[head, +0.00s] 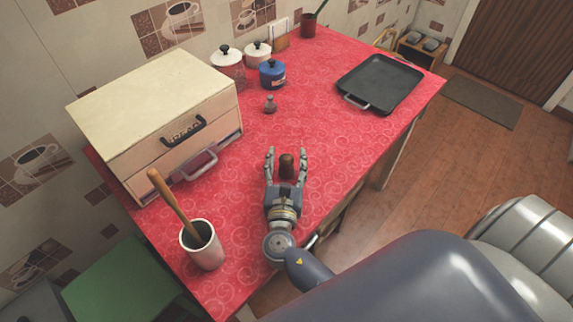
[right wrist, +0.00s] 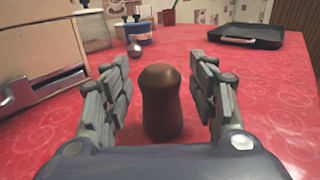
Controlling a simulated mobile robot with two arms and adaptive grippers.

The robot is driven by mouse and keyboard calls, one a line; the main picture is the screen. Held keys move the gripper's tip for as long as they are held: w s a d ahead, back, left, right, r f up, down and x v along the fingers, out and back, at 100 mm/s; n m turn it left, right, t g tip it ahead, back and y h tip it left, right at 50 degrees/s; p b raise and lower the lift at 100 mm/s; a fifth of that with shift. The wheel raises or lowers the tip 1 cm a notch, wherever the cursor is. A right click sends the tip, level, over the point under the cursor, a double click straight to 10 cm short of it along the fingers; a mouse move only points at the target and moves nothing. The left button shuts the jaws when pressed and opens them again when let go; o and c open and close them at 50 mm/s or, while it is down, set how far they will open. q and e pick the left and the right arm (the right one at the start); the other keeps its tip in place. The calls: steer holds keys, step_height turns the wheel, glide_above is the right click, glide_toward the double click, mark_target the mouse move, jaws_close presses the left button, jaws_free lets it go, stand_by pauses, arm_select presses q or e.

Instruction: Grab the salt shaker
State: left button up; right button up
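A small brown shaker-shaped object (head: 286,165) stands upright on the red counter, between the fingers of my right gripper (head: 287,152). In the right wrist view the brown shaker (right wrist: 161,103) has a rounded top and narrower waist. Gaps show between it and both fingers of the right gripper (right wrist: 160,78), which is open around it. A second small shaker (head: 270,103), with a rounded base, stands farther back; it also shows in the right wrist view (right wrist: 135,48). I cannot tell from markings which one holds salt. My left gripper is not in view.
A bread box (head: 150,105) stands at left, with a utensil crock (head: 202,246) in front. White canisters and a blue pot (head: 272,76) are at the back. A black tray (head: 380,82) lies at right. The counter around my right gripper is mostly clear.

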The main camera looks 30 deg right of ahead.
steer(key=c, duration=0.9)
